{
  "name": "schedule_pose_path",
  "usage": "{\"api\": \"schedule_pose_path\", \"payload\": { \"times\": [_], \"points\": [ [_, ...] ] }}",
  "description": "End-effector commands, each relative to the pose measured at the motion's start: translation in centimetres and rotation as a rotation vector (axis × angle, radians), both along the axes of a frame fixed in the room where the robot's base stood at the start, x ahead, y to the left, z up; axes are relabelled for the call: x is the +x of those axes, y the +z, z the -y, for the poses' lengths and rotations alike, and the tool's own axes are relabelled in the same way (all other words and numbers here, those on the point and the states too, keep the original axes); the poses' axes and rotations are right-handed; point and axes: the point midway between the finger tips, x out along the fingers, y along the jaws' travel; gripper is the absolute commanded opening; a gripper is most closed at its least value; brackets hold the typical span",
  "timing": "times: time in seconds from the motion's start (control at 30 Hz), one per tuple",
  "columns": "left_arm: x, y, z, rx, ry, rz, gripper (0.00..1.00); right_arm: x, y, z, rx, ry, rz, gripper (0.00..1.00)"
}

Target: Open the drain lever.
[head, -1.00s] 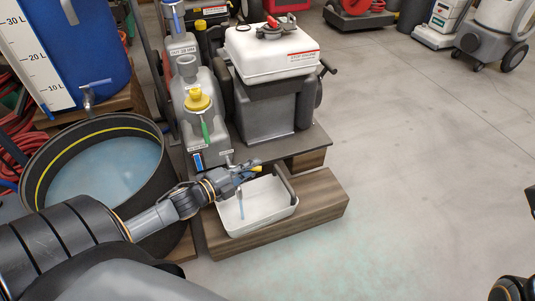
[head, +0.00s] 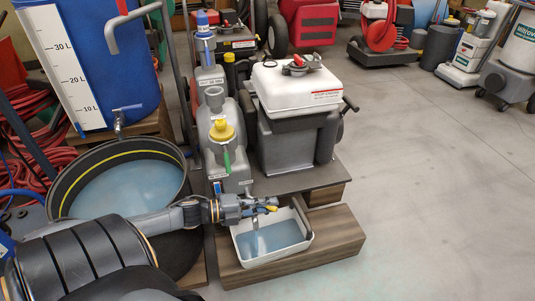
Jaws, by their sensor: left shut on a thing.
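My left gripper (head: 262,205) reaches in from the left, low in front of the grey tank with the yellow cap (head: 222,133). It is shut on the drain lever (head: 271,209), a small yellow-tipped handle that shows at its fingertips. The gripper hides most of the valve. A thin bluish stream (head: 256,226) hangs just below the gripper. Under it is a white tray (head: 240,249) holding pale blue liquid (head: 277,238). My right gripper is out of the picture.
The tray stands on a low wooden step (head: 335,241). A white-topped grey machine (head: 296,88) stands behind it. A round black tub (head: 180,190) of bluish water and a blue barrel (head: 130,60) are at the left.

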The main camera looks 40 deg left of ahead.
Motion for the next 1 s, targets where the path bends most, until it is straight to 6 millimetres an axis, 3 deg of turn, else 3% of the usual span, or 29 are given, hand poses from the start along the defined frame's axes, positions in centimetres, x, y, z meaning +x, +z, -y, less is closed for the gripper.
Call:
{"api": "schedule_pose_path", "payload": {
  "times": [0.13, 0.17, 0.2, 0.3, 0.67, 1.0],
  "points": [
    [0.0, -0.1, 0.1, 0.001, 0.000, -0.001, 0.00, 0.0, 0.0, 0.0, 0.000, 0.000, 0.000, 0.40],
    [0.0, -0.1, 0.1, 0.001, 0.000, -0.001, 0.15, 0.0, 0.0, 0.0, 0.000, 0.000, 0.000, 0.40],
    [0.0, -0.1, 0.1, 0.001, 0.000, -0.001, 0.23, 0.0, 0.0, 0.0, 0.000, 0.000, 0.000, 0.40],
    [0.0, -0.1, 0.1, 0.001, 0.000, -0.001, 0.37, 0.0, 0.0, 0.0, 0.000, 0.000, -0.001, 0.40],
    [-0.4, -0.1, -0.2, 0.002, 0.001, -0.003, 0.37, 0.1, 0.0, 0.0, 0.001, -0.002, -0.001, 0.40],
    [-4.1, 0.4, -2.9, 0.006, 0.005, -0.006, 0.37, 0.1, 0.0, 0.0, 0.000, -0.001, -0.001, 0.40]
  ]
}}
